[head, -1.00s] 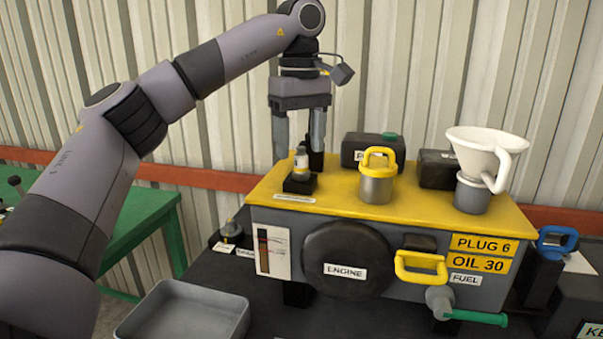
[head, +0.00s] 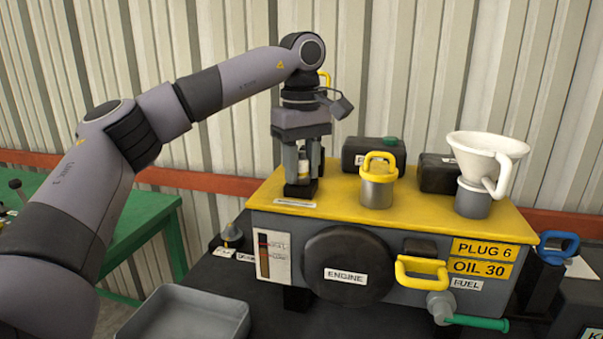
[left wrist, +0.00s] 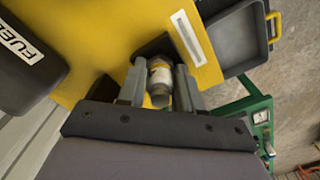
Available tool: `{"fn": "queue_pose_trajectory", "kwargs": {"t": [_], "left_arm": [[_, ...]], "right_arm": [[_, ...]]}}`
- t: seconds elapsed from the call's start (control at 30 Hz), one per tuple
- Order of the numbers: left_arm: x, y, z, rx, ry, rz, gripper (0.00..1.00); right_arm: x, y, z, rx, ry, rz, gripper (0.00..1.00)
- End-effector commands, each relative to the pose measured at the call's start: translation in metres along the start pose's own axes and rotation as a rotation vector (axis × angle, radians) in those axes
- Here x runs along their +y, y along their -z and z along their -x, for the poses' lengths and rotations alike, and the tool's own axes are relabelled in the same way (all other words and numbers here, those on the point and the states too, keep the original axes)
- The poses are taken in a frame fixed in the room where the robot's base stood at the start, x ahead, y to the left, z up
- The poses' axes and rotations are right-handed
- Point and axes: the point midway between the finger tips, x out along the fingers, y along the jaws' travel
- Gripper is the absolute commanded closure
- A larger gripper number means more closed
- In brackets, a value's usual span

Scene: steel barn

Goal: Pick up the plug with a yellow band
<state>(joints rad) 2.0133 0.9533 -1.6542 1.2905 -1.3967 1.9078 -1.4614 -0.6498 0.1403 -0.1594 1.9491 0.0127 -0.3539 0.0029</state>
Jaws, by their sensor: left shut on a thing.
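The plug with a yellow band (head: 303,170) has a white body and stands upright in a small black holder (head: 300,191) on the left end of the yellow engine top. My left gripper (head: 302,172) points straight down with its fingers on both sides of the plug and is shut on it. In the left wrist view the plug (left wrist: 160,80) shows between the two fingers (left wrist: 160,88), with its yellow band partly visible. The fingers hide part of the plug in the head view. My right gripper is not in view.
A yellow-handled cap (head: 378,185), a white funnel (head: 482,160) and two black cans (head: 372,155) stand on the yellow engine top (head: 420,215). A grey tray (head: 185,318) lies at front left. A green table (head: 135,225) stands to the left.

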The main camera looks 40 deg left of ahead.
Motion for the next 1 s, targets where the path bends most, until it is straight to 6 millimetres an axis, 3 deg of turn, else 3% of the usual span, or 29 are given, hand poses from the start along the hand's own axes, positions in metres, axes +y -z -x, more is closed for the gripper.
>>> {"fn": "queue_pose_trajectory", "kwargs": {"t": [0.27, 0.47, 0.63, 1.0], "left_arm": [[0.001, -0.001, 0.017, 0.001, -0.004, -0.001, 1.0], [0.001, -0.001, 0.058, 0.003, -0.006, 0.0, 1.0], [0.0, -0.001, 0.077, 0.003, -0.004, 0.0, 1.0], [0.001, -0.001, 0.103, 0.002, -0.001, -0.002, 1.0]], "right_arm": [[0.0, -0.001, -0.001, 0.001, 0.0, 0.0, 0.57], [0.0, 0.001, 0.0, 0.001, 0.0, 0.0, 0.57], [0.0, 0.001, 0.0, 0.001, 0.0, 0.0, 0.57], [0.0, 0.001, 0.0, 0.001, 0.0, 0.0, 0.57]]}}
